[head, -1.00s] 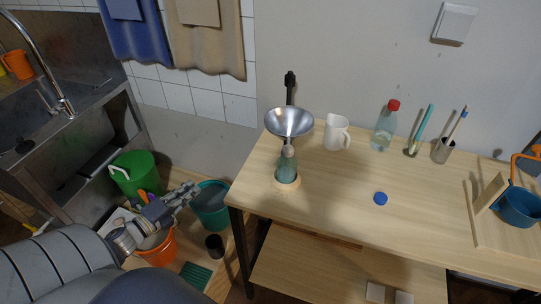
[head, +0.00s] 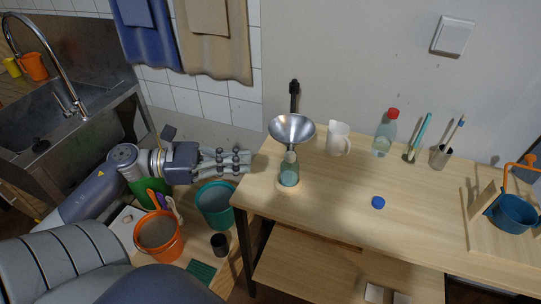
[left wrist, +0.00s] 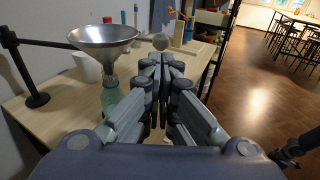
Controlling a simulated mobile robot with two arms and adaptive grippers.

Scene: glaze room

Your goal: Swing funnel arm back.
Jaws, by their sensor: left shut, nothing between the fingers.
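A steel funnel (head: 292,130) sits in a black arm on a black post (head: 294,96) at the table's back left. It hangs over a greenish glass bottle (head: 289,172) on a round wooden base. In the left wrist view the funnel (left wrist: 103,36) and bottle (left wrist: 110,92) are to the left of the fingers, and the post's black base (left wrist: 37,100) shows. My left gripper (head: 249,162) is shut and empty, just left of the table edge, apart from the funnel and bottle. It also shows in the left wrist view (left wrist: 163,62). My right gripper is not in view.
A white jug (head: 338,139) stands right of the funnel. Below my left arm are an orange bucket (head: 158,238) and a teal bucket (head: 214,205).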

